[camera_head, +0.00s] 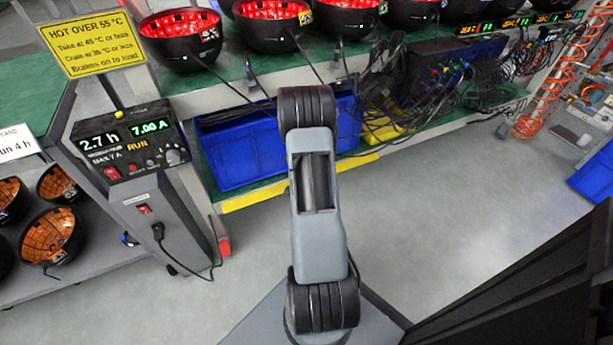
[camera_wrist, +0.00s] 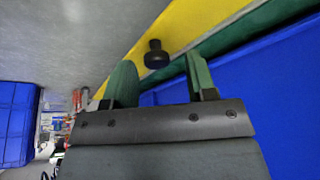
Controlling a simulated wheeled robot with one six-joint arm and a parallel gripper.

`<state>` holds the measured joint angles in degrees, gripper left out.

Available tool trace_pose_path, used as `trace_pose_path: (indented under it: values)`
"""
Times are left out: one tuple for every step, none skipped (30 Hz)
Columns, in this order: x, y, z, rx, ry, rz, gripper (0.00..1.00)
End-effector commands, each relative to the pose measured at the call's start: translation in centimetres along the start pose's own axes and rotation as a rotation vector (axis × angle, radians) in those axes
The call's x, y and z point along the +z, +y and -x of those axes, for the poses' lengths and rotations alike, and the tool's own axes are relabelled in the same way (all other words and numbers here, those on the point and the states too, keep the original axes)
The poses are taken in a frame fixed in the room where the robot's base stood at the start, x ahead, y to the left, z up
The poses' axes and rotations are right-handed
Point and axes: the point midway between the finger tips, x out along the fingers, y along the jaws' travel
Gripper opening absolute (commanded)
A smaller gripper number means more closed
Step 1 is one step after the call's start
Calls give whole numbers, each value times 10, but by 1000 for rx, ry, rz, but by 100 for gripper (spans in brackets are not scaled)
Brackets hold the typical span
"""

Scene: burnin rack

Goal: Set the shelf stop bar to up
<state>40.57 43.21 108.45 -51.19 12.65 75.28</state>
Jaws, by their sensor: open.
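The yellow shelf stop bar (camera_head: 255,197) runs along the front edge of the lower green shelf, in front of the blue bins. My arm hides its middle in the head view. In the wrist view the yellow bar (camera_wrist: 195,20) crosses the top, with a round black knob (camera_wrist: 157,54) standing out from it. My gripper (camera_wrist: 159,62) is open, its two green fingers apart on either side of the knob in the picture. I cannot tell whether they touch it. The gripper is hidden behind my arm in the head view.
Blue bins (camera_head: 235,150) sit on the lower shelf behind the bar. Black bowl-shaped units with red lights (camera_head: 270,20) stand on the upper shelf. A control post (camera_head: 130,165) with displays stands at left. Loose cables (camera_head: 430,85) crowd the right.

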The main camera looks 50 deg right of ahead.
Motion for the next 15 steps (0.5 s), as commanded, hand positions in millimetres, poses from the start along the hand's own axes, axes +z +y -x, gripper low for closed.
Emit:
trace_pose_path:
  values:
    - [0,0,-2,0,0,0,52]
    - [0,0,-2,0,0,0,52]
    - [0,0,-2,0,0,0,52]
    - [0,0,-2,0,0,0,52]
    - [0,0,-2,0,0,0,52]
    - [0,0,-2,0,0,0,52]
    - [0,0,-2,0,0,0,52]
    - [0,0,-2,0,0,0,52]
    - [0,0,-2,0,0,0,52]
    - [0,0,-2,0,0,0,52]
    - [0,0,-2,0,0,0,49]
    - [0,0,-2,0,0,0,45]
    - [0,0,-2,0,0,0,42]
    - [0,0,-2,0,0,0,39]
    - [0,0,-2,0,0,0,35]
